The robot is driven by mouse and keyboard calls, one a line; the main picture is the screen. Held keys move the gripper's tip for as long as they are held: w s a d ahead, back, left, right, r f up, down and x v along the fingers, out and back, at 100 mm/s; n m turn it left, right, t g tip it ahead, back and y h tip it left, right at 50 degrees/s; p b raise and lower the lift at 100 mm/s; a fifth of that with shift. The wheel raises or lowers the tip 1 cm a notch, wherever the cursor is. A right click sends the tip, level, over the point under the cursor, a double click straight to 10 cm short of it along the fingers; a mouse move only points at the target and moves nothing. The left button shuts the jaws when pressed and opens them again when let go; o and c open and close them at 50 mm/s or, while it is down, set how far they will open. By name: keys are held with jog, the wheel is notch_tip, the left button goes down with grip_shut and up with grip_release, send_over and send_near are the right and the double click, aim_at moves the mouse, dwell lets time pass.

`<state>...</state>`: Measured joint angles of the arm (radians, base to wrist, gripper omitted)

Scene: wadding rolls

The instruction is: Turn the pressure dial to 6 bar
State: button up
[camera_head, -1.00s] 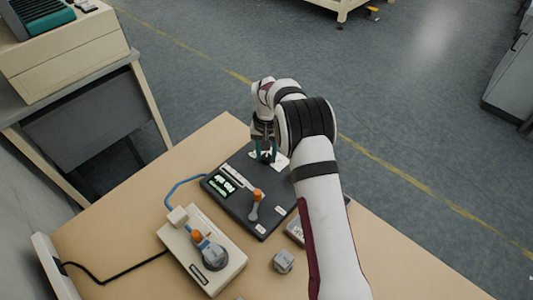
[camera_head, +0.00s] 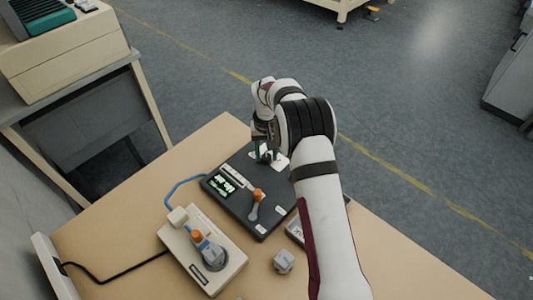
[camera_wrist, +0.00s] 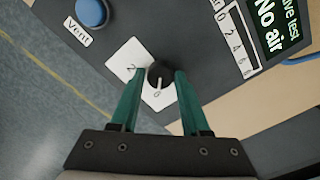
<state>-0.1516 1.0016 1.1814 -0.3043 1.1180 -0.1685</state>
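The pressure dial is a black round knob (camera_wrist: 158,72) with a white pointer line, on a white plate (camera_wrist: 126,60) of a dark test panel. The pointer points toward the bottom of the wrist view, at a mark that looks like 6 or 0; a 2 shows to the left. My gripper (camera_wrist: 160,76) has its two teal fingers on either side of the knob, with small gaps visible. It is open and holds nothing. In the head view the gripper (camera_head: 266,152) is over the panel's far corner, and the knob (camera_head: 266,158) is partly hidden.
The dark panel (camera_head: 232,205) also carries an orange-tipped lever (camera_head: 256,202) and a green display reading "No air" (camera_wrist: 268,25). A blue button (camera_wrist: 92,12) is near the dial.

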aim_at(267, 157)
jog(key=shift+o, duration=1.3)
notch_tip(267, 157, up, 16)
jog(key=shift+s+f, duration=0.1)
jog(key=s+d+r+m+y, duration=0.15)
jog(key=s+r, duration=0.25)
jog(key=s, duration=0.6)
jog(key=s+d+r+m+h, duration=0.1)
jog(key=s+d+r+m, duration=0.2)
jog(key=s, duration=0.7)
jog(key=s+f, duration=0.2)
jog(key=s, duration=0.7)
jog(key=s+f+m+y, duration=0.1)
jog(key=s+f, duration=0.1)
jog(key=s, duration=0.7)
jog(key=shift+f, duration=0.25)
